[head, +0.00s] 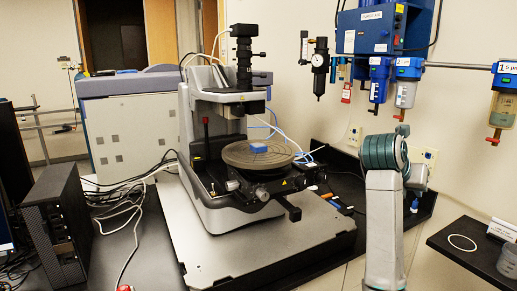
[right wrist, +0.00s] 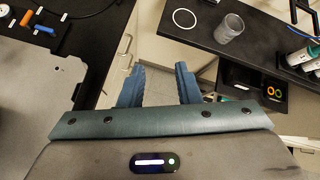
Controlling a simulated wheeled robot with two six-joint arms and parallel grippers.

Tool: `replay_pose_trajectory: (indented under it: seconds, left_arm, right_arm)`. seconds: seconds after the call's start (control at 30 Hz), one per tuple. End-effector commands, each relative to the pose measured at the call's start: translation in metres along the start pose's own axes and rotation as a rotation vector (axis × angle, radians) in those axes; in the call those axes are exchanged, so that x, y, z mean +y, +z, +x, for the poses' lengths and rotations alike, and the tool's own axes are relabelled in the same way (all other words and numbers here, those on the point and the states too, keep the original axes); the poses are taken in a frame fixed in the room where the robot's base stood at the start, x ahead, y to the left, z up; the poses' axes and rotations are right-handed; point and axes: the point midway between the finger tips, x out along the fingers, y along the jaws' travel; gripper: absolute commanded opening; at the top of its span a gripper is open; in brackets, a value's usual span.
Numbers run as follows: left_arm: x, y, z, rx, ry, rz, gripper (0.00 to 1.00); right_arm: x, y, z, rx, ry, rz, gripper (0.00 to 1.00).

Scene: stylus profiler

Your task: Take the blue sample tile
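The blue sample tile (head: 258,148) lies on the round stage (head: 240,158) of the profiler, below its column, in the head view. My right arm stands at the right of the head view, well apart from the tile, and its fingers are hard to make out there. In the right wrist view my right gripper (right wrist: 158,85) has its two blue-grey fingers spread apart with nothing between them. The tile is not in the right wrist view. My left gripper is not in either view.
The profiler (head: 215,110) stands on a grey base plate (head: 240,250). Blue filter units (head: 378,75) hang on the wall. A dark shelf (head: 470,250) at right holds a white ring (head: 462,242) and a clear cup (head: 508,260). Cables and a black computer (head: 58,225) are at left.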

Motion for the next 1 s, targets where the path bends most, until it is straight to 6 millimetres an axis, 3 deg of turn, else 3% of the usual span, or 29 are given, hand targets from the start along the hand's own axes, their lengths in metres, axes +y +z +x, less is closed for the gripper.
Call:
replay_pose_trajectory:
  seconds: [0.37,0.47,0.53,0.7,0.87,0.97,1.0]
  left_arm:
    - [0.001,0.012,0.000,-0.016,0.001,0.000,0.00]
    - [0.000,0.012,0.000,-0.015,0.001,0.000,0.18]
    - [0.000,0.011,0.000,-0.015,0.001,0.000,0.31]
    - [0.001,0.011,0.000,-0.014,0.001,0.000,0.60]
    - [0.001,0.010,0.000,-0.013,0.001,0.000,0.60]
    - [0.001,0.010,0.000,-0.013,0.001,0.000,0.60]
    - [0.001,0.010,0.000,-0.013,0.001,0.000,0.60]
  right_arm:
    - [0.000,0.000,0.000,0.000,0.000,0.000,0.30]
    - [0.000,-0.001,0.004,-0.002,-0.012,-0.004,0.30]
    - [0.000,-0.005,0.017,-0.011,-0.059,-0.019,0.30]
    - [-0.005,-0.033,0.091,-0.110,-0.360,-0.175,0.30]
    - [0.003,-0.080,0.164,-0.303,-0.696,-0.563,0.30]
    - [0.027,-0.122,0.204,-0.444,-0.828,-0.895,0.30]
    - [0.040,-0.145,0.221,-0.500,-0.860,-1.044,0.30]
